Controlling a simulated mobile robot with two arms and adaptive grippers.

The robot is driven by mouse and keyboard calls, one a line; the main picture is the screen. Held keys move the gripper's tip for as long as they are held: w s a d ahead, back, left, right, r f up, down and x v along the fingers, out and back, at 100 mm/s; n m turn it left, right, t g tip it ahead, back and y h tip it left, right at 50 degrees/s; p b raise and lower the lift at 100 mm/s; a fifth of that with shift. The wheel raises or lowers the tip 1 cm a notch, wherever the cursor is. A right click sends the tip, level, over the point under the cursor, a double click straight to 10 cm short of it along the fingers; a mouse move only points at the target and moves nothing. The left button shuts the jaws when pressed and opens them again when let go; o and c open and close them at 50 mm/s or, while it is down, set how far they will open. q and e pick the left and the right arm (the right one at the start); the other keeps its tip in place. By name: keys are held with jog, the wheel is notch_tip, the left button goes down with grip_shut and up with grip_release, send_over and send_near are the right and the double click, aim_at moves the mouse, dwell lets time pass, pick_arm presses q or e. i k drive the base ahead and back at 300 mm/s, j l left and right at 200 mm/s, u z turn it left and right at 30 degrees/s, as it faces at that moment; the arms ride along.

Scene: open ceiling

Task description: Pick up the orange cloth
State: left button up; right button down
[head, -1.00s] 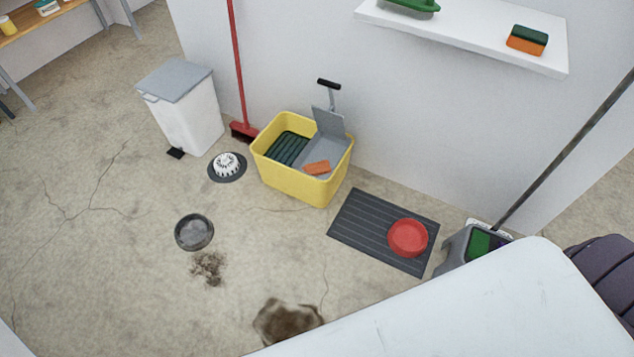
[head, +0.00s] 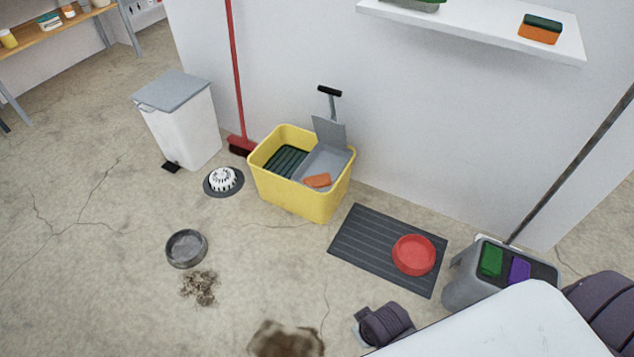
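The orange cloth (head: 318,181) is a small flat orange piece inside the yellow mop bucket (head: 304,202), on the grey wringer part at its right side. The bucket stands on the floor near the wall. No gripper fingers show in the head view. Dark purple links of mine show at the lower edge and the lower right, apart from the bucket.
A ribbed dark mat (head: 365,254) with a red bowl (head: 414,255) lies right of the bucket. A grey caddy (head: 465,291), white bin (head: 186,128), red broom (head: 235,75) and grey bowl (head: 186,248) stand around. Floor before the bucket is mostly clear.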

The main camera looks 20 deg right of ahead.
aim_at(324, 180)
jog(key=i+z, duration=0.2)
jog(key=i, duration=0.5)
jog(key=i+j+z, duration=0.2)
jog(key=i, duration=0.45)
